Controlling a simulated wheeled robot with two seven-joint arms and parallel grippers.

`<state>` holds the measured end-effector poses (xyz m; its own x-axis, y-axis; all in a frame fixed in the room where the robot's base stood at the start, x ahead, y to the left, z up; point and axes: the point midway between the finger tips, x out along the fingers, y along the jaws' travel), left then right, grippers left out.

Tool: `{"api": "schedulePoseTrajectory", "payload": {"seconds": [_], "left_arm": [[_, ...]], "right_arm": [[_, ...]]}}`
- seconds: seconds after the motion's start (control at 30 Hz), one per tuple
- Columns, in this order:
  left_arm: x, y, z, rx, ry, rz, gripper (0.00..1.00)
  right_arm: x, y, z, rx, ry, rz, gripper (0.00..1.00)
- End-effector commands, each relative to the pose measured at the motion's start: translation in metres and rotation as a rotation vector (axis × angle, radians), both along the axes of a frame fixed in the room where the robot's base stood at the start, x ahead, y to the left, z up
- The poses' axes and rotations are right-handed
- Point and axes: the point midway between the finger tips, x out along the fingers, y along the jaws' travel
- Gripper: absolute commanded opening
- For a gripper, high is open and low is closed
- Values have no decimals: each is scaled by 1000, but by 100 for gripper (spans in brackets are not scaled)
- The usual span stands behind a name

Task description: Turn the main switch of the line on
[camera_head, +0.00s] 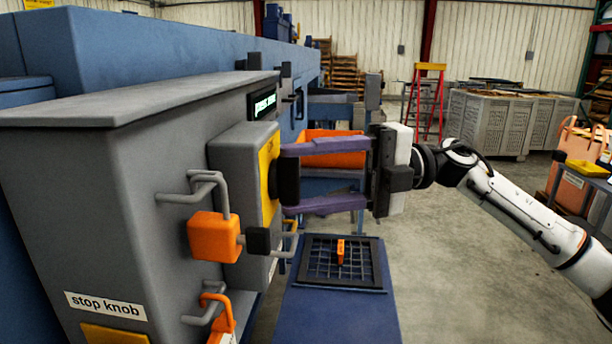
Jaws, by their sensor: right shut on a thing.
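A black rotary knob (286,184), which looks like the main switch, stands out from a yellow plate (266,170) on a grey raised box (232,158) on the cabinet side. My right gripper (290,180) comes in from the right, with one purple finger above the knob and one below. It is shut on the knob, with the fingertips at its edges. The knob's marks and exact turn angle are hidden from this side. My left gripper is not in view.
Below the switch, grey bracket handles and an orange block (214,236) stick out from the grey cabinet (95,200). A "stop knob" label (105,305) is lower left. A blue stand with a black grid tray (306,284) is below my gripper. Open floor lies to the right.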

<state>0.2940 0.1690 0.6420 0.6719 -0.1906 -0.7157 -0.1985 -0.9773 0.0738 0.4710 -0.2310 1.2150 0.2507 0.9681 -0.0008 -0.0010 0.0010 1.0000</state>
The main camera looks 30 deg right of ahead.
Motion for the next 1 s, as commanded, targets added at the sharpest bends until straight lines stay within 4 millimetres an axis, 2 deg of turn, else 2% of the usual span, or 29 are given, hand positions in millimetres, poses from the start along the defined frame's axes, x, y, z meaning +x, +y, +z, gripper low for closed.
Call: {"api": "schedulePoseTrajectory", "payload": {"seconds": [0.43, 0.47, 0.57, 0.87, 1.0], "left_arm": [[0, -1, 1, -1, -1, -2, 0], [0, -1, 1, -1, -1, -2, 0], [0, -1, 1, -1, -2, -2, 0], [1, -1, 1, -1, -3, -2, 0], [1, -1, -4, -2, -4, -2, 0]], "right_arm": [[0, 0, 0, -13, -16, 0, 32], [0, 0, 0, -13, -16, 0, 56], [0, 0, 0, -12, -15, 0, 73], [0, -1, 0, -9, -12, -1, 73], [-2, -13, -3, -10, -11, -4, 73]]}}
